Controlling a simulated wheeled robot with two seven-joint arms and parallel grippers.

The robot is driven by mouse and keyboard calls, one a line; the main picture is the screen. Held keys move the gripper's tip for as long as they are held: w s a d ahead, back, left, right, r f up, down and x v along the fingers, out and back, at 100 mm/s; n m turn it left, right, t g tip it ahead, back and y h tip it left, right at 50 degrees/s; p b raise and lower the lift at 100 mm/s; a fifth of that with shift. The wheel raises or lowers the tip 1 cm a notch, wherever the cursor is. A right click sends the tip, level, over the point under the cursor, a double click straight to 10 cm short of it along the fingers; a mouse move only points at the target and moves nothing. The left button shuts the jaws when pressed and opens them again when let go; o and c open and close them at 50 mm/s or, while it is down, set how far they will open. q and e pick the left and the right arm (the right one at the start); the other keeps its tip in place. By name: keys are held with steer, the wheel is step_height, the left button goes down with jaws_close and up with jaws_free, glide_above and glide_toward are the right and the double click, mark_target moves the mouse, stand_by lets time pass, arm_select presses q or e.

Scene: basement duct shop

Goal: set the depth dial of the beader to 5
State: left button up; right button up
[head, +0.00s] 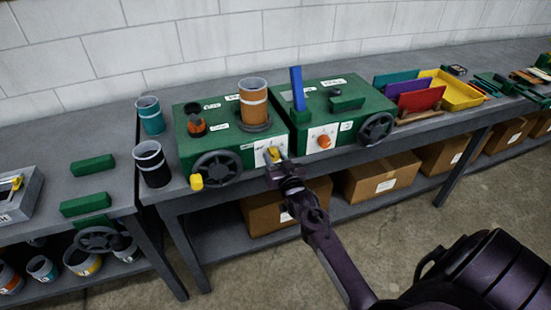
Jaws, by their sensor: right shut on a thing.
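Two green machines stand side by side on the grey bench, and their labels are too small to read. The left machine (240,145) has a white dial plate (260,158) on its front with a yellow dial (272,154). My right gripper (279,159) is at this plate, shut on the yellow dial. The gripper hides part of the dial and its scale, so I cannot read the setting. The right machine (312,114) has an orange dial (324,141) on its own white plate. My left gripper is not in view.
A black handwheel (216,169) with a yellow knob (196,181) sticks out left of the dial; another handwheel (376,129) is at right. An orange duct piece (253,97) stands on the left machine. Cardboard boxes (382,176) fill the lower shelf. The floor ahead is clear.

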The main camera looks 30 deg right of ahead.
steer(key=m, duration=0.4)
steer(key=shift+m, duration=0.4)
steer(key=m, duration=0.4)
steer(key=shift+m+p, duration=0.3)
steer(key=shift+p, duration=0.05)
steer(key=m, duration=0.4)
steer(key=shift+f+m+h+p, duration=0.1)
steer(key=shift+m+h+p, duration=0.2)
steer(key=shift+p, duration=0.05)
steer(key=shift+m+p, duration=0.35)
steer(key=shift+m, duration=1.55)
steer(key=shift+f, duration=0.1)
steer(key=o, duration=1)
